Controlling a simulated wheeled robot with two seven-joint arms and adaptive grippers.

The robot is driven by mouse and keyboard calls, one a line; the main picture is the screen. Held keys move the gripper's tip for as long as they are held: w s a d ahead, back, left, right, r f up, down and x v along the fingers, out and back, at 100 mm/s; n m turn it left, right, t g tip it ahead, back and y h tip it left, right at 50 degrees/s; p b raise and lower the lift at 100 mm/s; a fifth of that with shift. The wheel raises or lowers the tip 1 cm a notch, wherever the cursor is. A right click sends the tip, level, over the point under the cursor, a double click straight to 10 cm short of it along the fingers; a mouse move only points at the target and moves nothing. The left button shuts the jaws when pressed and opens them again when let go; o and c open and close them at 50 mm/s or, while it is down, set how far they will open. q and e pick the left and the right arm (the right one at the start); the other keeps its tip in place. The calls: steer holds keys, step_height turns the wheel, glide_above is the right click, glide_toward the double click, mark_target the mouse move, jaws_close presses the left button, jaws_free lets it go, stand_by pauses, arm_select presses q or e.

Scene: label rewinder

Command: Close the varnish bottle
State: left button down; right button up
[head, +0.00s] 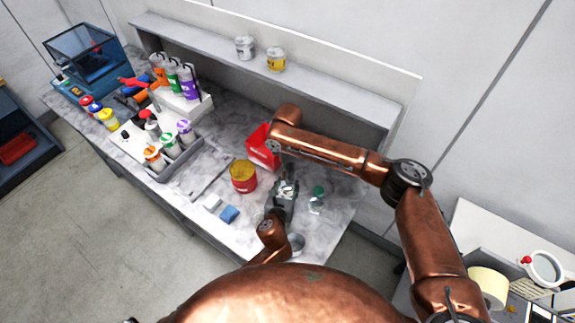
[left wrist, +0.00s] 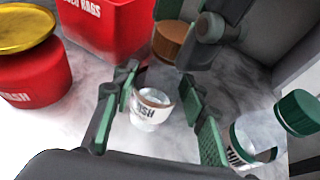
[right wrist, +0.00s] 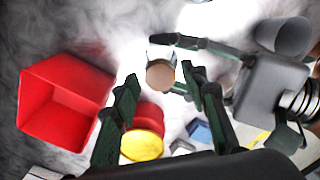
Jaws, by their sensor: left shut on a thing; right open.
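The varnish bottle (left wrist: 150,112), small and white with lettering ending in "ISH", stands upright between the fingers of my left gripper (left wrist: 158,82), which is shut on it. Its rim has a brown ring. A brown cap (left wrist: 172,40) shows behind and above the bottle in the left wrist view, apart from the rim in the picture. My right gripper (right wrist: 161,82) is open. A brown disc (right wrist: 160,76) shows between its fingertips, in line with the bottle. I cannot tell whether the right fingers touch it. In the head view both grippers meet over the bench's near right part.
A thinner bottle with a green cap (left wrist: 297,113) stands close right of my left gripper. A red rag bin (head: 262,147) and a red can with a yellow lid (head: 243,177) are nearby. A blue block (head: 229,214) lies at the front. Bottle racks fill the left.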

steer(key=shift+f, duration=0.35)
jaws_close()
stand_by(0.3)
steer(key=m, duration=0.8)
steer(key=shift+o, duration=0.8)
jaws_free()
steer(key=shift+r, duration=0.1)
